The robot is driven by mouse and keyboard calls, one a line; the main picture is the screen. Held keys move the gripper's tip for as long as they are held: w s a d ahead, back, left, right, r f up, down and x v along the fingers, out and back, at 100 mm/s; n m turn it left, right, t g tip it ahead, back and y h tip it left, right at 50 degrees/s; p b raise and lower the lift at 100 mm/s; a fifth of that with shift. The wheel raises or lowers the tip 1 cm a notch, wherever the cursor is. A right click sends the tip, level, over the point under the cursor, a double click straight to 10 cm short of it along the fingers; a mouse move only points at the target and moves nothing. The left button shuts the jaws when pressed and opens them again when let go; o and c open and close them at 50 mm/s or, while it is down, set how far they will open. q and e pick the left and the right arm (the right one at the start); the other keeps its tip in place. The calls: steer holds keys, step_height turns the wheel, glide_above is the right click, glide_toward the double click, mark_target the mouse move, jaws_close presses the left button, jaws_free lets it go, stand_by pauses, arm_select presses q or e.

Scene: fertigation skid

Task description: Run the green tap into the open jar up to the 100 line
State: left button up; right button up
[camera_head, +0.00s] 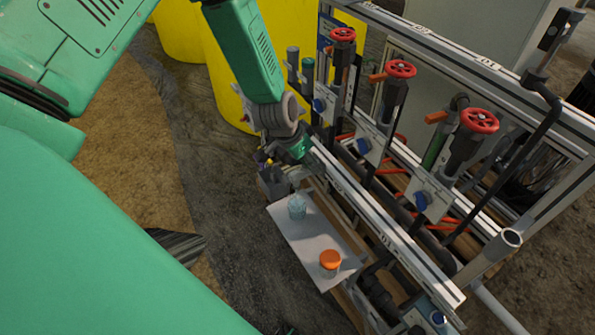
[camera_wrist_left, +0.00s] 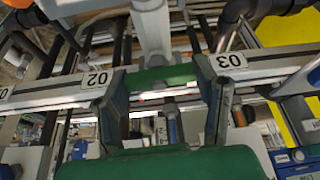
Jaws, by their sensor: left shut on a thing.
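In the head view, my left gripper (camera_head: 273,182) is low at the skid's front rail, beyond the far end of the white shelf. In the left wrist view, its two fingers (camera_wrist_left: 164,100) stand either side of a green bar, which looks like the green tap's handle (camera_wrist_left: 166,77), and are shut on it. The arm and gripper hide the tap in the head view. The open jar (camera_head: 297,207), clear and pale blue, stands upright on the shelf (camera_head: 305,240) close to the gripper. Its 100 line and liquid level are too small to read. My right gripper is not in view.
A jar with an orange lid (camera_head: 330,262) stands at the shelf's near end. Red handwheels (camera_head: 400,69), blue knobs (camera_head: 421,201) and pipes line the skid. Labels 02 (camera_wrist_left: 96,79) and 03 (camera_wrist_left: 232,61) mark the rail. Yellow tanks (camera_head: 222,80) stand behind my arm.

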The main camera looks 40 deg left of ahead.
arm_select(q)
steer(key=shift+a+m, duration=0.1)
steer(key=shift+m, duration=0.4)
steer(key=o, duration=1.2)
steer(key=v, duration=1.1)
steer(key=shift+a+r, duration=0.25)
steer(key=shift+r, duration=0.1)
